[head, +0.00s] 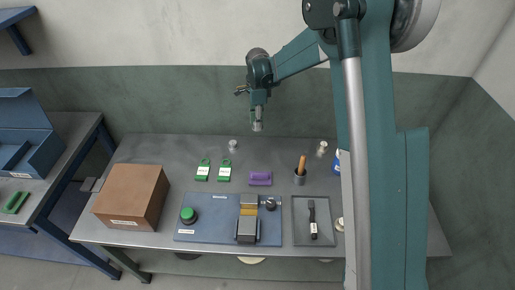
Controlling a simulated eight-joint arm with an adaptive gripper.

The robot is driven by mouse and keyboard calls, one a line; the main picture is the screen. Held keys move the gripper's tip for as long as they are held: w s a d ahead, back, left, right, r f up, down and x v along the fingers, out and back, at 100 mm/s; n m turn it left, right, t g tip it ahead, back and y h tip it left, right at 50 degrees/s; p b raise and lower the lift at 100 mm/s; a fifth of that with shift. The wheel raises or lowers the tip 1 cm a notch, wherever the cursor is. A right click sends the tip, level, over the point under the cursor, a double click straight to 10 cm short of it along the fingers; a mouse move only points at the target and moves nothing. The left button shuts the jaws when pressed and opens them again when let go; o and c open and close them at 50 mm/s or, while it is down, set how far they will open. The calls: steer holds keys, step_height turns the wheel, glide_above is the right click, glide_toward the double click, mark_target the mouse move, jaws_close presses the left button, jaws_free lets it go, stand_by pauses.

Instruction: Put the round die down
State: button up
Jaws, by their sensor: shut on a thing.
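My gripper (257,119) hangs above the back middle of the grey workbench (150,148), pointing down. It is shut on a small pale metal piece, which I take to be the round die (257,127). The die looks clear of the bench top, and its exact shape is too small to tell. A blue base plate (212,232) with a press-like device (247,218) and a green button (188,215) lies at the front of the bench.
Small metal pieces stand at the back (233,146) and right (321,148). A brown box (131,197) is left; a grey tray (326,238) holds a brush.

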steer(key=shift+f, duration=1.4)
glide_above(258, 147)
steer(key=shift+s+a+f+b, duration=0.1)
steer(key=shift+f+b, duration=0.15)
steer(key=shift+f, duration=1.3)
steer(key=shift+s+f+b, duration=0.1)
steer(key=shift+f+b, duration=0.1)
steer(key=shift+f, duration=1.35)
steer(key=shift+f, duration=0.1)
steer(key=shift+f+b, duration=0.3)
steer(key=shift+f, duration=1.5)
steer(key=shift+f, duration=0.1)
steer(key=o, duration=1)
